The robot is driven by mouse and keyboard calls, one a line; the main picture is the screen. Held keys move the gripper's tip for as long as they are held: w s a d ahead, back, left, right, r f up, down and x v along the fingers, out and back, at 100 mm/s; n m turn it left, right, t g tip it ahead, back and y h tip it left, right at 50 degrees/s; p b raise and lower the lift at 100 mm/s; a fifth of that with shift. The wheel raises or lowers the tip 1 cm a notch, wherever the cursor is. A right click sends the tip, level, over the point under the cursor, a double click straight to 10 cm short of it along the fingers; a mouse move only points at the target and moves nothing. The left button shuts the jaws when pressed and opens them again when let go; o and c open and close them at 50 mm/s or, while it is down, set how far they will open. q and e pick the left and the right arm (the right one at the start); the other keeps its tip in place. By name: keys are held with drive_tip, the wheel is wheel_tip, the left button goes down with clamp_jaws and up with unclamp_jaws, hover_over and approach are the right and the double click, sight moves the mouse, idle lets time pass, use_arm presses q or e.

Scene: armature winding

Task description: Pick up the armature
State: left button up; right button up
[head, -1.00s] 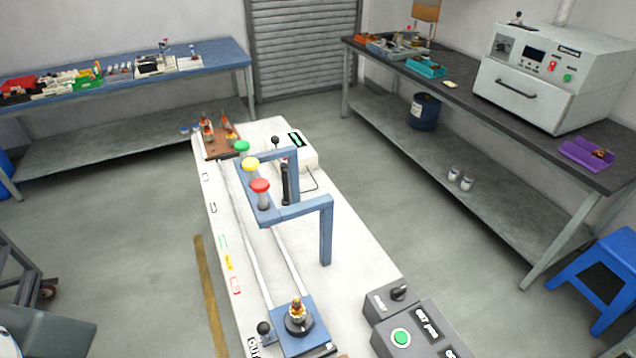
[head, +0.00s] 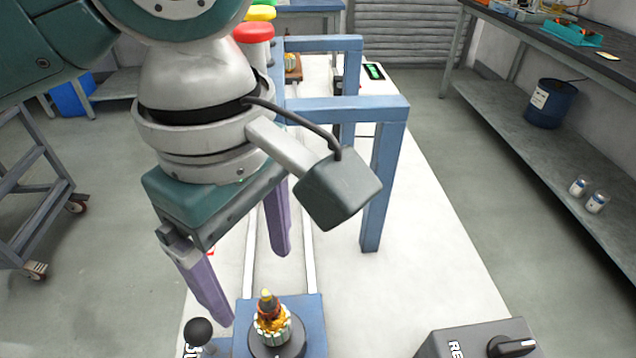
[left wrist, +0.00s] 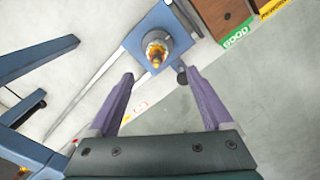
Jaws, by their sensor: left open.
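The armature (head: 270,322) is a small copper-and-white part with a shaft tip pointing up. It stands upright on a dark round seat on a blue plate (head: 314,316) at the bottom of the head view. It also shows in the left wrist view (left wrist: 156,50), beyond the fingertips. My left gripper (head: 256,286) has two purple fingers spread wide and is empty. It hangs above and behind the armature in the head view, not touching it. In the left wrist view the open left gripper (left wrist: 162,76) has the armature ahead, roughly between its fingers. My right gripper is not in view.
A black ball knob (head: 198,332) stands beside the blue plate. A blue frame (head: 384,180) rises over the white bench, right of my left gripper. A grey control box (head: 480,342) with a knob is at lower right. A stacked red lamp (head: 253,42) stands behind.

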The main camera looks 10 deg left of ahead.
sight(260, 307)
use_arm(q)
wheel_tip(260, 307, down, 4)
drive_tip(key=shift+s+f+b, duration=0.15)
drive_tip(key=shift+f+b, duration=0.1)
drive_tip(key=shift+b, duration=0.05)
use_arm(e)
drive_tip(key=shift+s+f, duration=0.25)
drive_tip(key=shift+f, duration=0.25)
use_arm(q)
drive_tip(key=f, duration=0.3)
drive_tip(key=f+b, duration=0.1)
drive_tip(key=f, duration=0.1)
drive_tip(key=shift+w+d+f, duration=0.1)
drive_tip(key=shift+w+d, duration=0.15)
drive_tip(key=shift+w, duration=0.05)
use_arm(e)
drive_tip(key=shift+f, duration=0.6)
use_arm(q)
drive_tip(key=shift+c, duration=0.2)
clamp_jaws()
